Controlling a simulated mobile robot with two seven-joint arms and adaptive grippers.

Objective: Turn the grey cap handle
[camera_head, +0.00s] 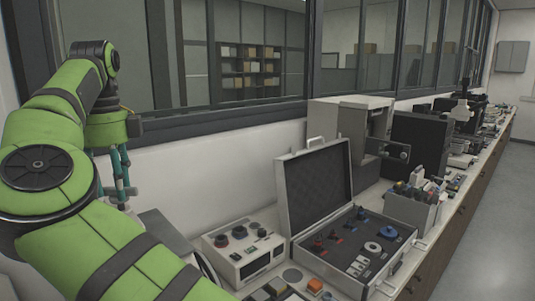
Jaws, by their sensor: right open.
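My right gripper (120,190) hangs at the left, below the green wrist, with its teal fingers pointing down and open. It is over the left part of the bench, and I see nothing between the fingers. No grey cap handle can be clearly made out. A pale grey machine (340,118) with a dark grey protruding part (395,151) stands against the wall, well right of the gripper; I cannot tell whether this is the mounting press. My left gripper is not in view.
An open case (318,183) with coloured parts stands mid-bench. A white box with dark knobs (238,265) is to its left. A grey surface (163,232) shows partly behind my arm. A dark panel (418,143) and bench equipment stand farther right. Windows line the wall; floor (490,200) is clear.

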